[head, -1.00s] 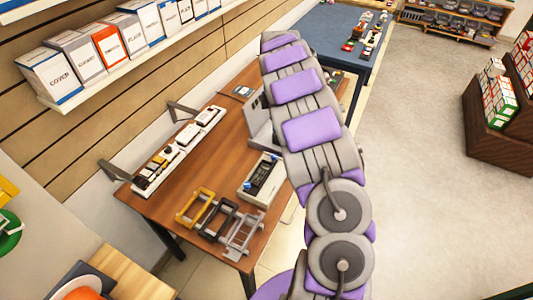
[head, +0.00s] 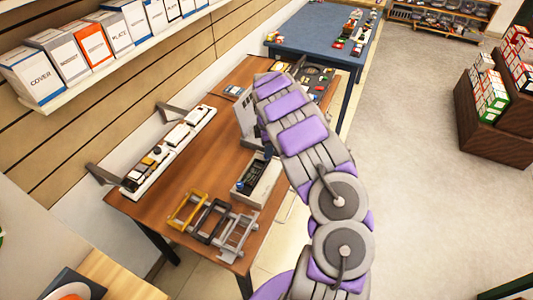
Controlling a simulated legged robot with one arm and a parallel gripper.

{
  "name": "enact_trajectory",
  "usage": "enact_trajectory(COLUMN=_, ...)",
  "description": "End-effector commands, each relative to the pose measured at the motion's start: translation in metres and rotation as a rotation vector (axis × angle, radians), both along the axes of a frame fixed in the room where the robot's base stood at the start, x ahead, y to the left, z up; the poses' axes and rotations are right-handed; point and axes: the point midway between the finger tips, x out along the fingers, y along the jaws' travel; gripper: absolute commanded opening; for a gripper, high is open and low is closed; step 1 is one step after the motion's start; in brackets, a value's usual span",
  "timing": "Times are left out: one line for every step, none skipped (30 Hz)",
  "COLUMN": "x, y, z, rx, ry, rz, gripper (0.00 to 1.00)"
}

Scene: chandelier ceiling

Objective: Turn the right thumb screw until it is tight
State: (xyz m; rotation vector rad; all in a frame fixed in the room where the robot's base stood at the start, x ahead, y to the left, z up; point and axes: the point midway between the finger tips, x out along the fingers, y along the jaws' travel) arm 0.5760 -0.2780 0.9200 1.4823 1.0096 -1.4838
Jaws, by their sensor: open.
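No thumb screw can be made out; at this distance such small parts do not show. A pale box-shaped device (head: 262,191) with a dark top sits on the brown wooden table (head: 180,180), partly covered by my arm. A grey upright panel (head: 247,122) stands behind it. Three small frames, yellow (head: 187,209), black (head: 212,220) and grey (head: 238,235), stand in a row at the table's near edge. My arm reaches up over the table's right side. My gripper cannot be made out; the arm's far end is hidden behind its links.
A long white tray (head: 138,181) with small model vehicles lies along the table's left edge. A blue table (head: 318,40) with small items stands beyond. A wall shelf (head: 160,47) holds boxes. Open floor (head: 415,150) lies on the right, beside a brown display stand (head: 485,130).

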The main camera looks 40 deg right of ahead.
Motion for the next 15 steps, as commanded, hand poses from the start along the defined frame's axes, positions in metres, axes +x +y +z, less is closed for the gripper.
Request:
enact_trajectory(x=0.0, y=0.0, z=-0.009, rx=0.001, ry=0.0, rz=-0.001, gripper=0.54)
enact_trajectory(x=0.0, y=0.0, z=-0.013, rx=0.001, ry=-0.001, rz=-0.001, gripper=0.54)
enact_trajectory(x=0.0, y=0.0, z=-0.018, rx=-0.001, ry=-0.002, rz=-0.001, gripper=0.54)
enact_trajectory(x=0.0, y=0.0, z=-0.021, rx=-0.001, ry=-0.002, rz=-0.001, gripper=0.54)
enact_trajectory(x=0.001, y=0.0, z=-0.023, rx=-0.001, ry=-0.003, rz=-0.001, gripper=0.54)
enact_trajectory(x=0.001, y=0.0, z=-0.027, rx=-0.002, ry=-0.002, rz=-0.001, gripper=0.54)
enact_trajectory(x=0.0, y=0.0, z=-0.028, rx=-0.002, ry=-0.002, rz=-0.001, gripper=0.54)
enact_trajectory(x=0.001, y=0.0, z=-0.03, rx=-0.002, ry=-0.002, rz=-0.001, gripper=0.54)
enact_trajectory(x=0.001, y=0.0, z=-0.031, rx=-0.002, ry=-0.002, rz=-0.001, gripper=0.54)
enact_trajectory(x=0.001, y=0.001, z=-0.032, rx=-0.001, ry=-0.003, rz=-0.001, gripper=0.54)
enact_trajectory(x=0.001, y=0.001, z=-0.033, rx=-0.001, ry=-0.003, rz=-0.001, gripper=0.54)
enact_trajectory(x=0.001, y=0.001, z=-0.033, rx=-0.001, ry=-0.003, rz=-0.001, gripper=0.54)
enact_trajectory(x=0.001, y=0.001, z=-0.033, rx=-0.001, ry=-0.003, rz=-0.001, gripper=0.54)
enact_trajectory(x=0.001, y=0.001, z=-0.033, rx=-0.001, ry=-0.003, rz=-0.001, gripper=0.54)
enact_trajectory(x=0.001, y=0.001, z=-0.033, rx=-0.002, ry=-0.002, rz=-0.001, gripper=0.54)
